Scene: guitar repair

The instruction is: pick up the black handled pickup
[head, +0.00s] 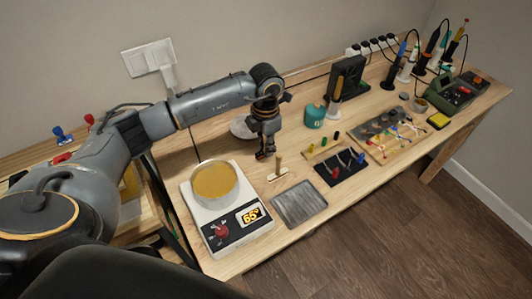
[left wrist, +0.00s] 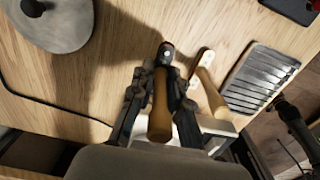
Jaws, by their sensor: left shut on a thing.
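The black handled pickup (left wrist: 160,112) shows in the left wrist view with a tan wooden handle and a dark end. My left gripper (left wrist: 161,78) is shut on it, one finger on each side of the handle. In the head view my left gripper (head: 264,150) points down over the bench; its fingers hide most of the held pickup. Whether the pickup touches the bench is unclear. A similar pickup (head: 279,171) with a wooden handle and pale base stands just right of the gripper. It also shows in the left wrist view (left wrist: 211,95), with a red end.
A hotplate (head: 243,239) with a pot (head: 215,184) stands to the left. A grey lid (head: 240,128) lies behind the gripper. A ridged metal tray (head: 298,202) is at the front. A dark mat (head: 330,173) with tools and a wooden board (head: 375,152) are further right.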

